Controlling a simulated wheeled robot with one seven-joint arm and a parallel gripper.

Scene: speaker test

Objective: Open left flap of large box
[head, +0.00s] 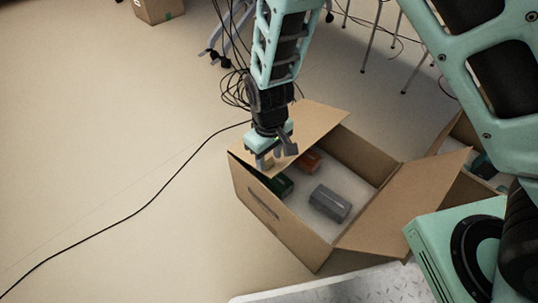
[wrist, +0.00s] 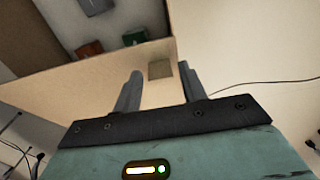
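The large brown cardboard box (head: 285,228) stands on the floor in the head view, its top partly uncovered. Its left flap (head: 313,118) slants over the far left part of the opening; in the wrist view the flap (wrist: 60,95) is a pale panel bearing a small brown square (wrist: 160,69). The right flap (head: 405,205) is folded outward. My gripper (head: 276,158) is above the box's left side, at the left flap. In the wrist view my gripper (wrist: 160,85) has its fingers apart, with the flap behind them; I cannot tell whether they touch it.
Inside the box lie a grey item (head: 330,203), a red item (head: 308,160) and a green item (head: 280,186). Another open box (head: 458,135) stands close on the right. A black cable (head: 130,212) crosses the otherwise clear floor at left. Chair legs (head: 372,38) stand behind.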

